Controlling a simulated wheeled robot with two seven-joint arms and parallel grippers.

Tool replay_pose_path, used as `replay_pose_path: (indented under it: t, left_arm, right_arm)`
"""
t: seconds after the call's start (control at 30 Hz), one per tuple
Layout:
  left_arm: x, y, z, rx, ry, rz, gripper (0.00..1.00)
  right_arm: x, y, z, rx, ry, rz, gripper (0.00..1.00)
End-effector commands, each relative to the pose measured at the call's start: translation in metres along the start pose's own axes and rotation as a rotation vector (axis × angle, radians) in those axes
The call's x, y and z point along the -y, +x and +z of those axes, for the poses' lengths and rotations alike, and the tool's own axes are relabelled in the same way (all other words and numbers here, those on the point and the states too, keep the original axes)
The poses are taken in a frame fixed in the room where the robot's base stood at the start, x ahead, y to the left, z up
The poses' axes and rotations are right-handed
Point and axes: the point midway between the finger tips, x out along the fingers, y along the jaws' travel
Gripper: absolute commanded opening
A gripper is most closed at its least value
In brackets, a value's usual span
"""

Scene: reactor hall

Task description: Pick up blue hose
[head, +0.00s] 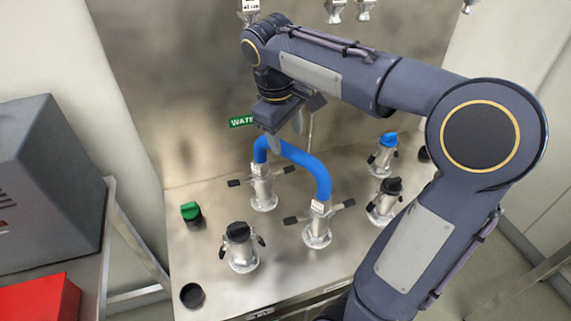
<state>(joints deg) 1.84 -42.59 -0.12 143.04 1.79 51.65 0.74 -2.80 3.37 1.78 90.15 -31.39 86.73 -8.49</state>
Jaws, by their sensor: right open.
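The blue hose (309,163) is a bent tube. Its two ends sit in two metal couplings with side levers, the rear-left coupling (262,188) and the front-right coupling (318,225), on a metal panel top. My right gripper (284,135) hangs from above over the left part of the hose, its fingers pointing down. It is open, with one finger overlapping the hose's upper left bend in the picture. I cannot tell whether it touches the hose. My left gripper is not in view.
A black-capped fitting (239,247), another black-capped fitting (385,201) and a blue-capped fitting (382,157) stand around the couplings. A green knob (191,213) is at the left. A green label (242,121) is on the back wall. A grey box (45,185) and red box (40,300) stand left.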

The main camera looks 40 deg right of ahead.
Motion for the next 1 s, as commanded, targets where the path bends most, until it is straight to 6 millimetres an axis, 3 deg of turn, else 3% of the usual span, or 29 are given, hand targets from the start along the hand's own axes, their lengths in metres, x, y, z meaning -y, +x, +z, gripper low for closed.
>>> replay_pose_path:
  t: [0.4, 0.7, 1.0]
  left_arm:
    - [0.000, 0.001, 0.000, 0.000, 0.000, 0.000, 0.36]
    - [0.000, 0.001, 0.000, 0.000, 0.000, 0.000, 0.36]
    - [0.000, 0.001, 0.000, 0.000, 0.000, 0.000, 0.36]
  right_arm:
    - [0.003, 0.055, 0.007, -0.001, 0.001, -0.002, 0.54]
    - [0.003, 0.059, 0.007, -0.004, 0.001, -0.002, 0.53]
    - [0.003, 0.058, 0.007, -0.004, 0.002, -0.002, 0.13]
